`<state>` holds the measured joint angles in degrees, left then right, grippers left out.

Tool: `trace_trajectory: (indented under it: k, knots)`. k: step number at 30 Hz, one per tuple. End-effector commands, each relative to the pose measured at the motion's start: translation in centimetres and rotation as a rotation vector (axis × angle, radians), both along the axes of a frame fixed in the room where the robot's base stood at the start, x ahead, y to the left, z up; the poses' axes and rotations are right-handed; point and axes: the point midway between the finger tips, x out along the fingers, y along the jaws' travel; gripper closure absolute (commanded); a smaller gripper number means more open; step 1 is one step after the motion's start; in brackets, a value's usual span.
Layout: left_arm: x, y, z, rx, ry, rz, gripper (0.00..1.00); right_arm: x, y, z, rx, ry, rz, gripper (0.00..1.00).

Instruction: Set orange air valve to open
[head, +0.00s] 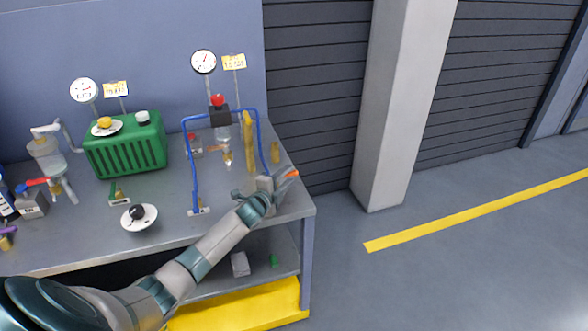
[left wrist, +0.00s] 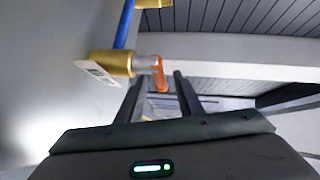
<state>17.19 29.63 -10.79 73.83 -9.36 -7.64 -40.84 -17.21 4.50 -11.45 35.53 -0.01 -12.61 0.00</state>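The orange air valve handle (head: 289,174) shows at the right end of the bench in the head view, just past my left gripper (head: 275,186). In the left wrist view, the orange handle (left wrist: 161,75) is on a short grey stem from a brass-coloured valve body (left wrist: 112,63). A blue pipe (left wrist: 125,24) meets this body. My left gripper (left wrist: 159,84) is open, with its two dark fingers apart. The lower part of the handle shows between the fingertips; I cannot tell whether either finger touches it. My right gripper is not in view.
The bench (head: 171,185) carries a green ribbed tank (head: 125,150), a blue pipe frame (head: 192,165), a black knob on a white disc (head: 138,214) and a red-handled valve (head: 37,182). A white pillar (head: 392,110) stands right. The floor (head: 440,280) there is clear.

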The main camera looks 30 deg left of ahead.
Motion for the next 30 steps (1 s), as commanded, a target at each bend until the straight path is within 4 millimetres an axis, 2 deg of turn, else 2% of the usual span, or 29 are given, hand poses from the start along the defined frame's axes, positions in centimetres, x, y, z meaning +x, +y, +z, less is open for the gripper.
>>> trace_trajectory:
  k: [6,13,20,29,30]
  knots:
    - [2.8,0.2,-0.3,0.0,0.0,0.001,0.67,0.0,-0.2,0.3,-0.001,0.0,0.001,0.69]
    - [4.9,0.4,-0.6,0.0,0.0,0.001,0.67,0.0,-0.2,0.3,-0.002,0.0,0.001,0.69]
    - [5.7,0.4,-0.8,0.001,0.0,0.0,0.67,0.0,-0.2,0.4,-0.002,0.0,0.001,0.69]
    - [5.8,0.4,-0.8,0.001,0.0,0.0,0.67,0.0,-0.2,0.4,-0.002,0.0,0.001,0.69]
    - [5.8,0.4,-0.8,0.001,0.0,0.0,0.72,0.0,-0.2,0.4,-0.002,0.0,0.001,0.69]
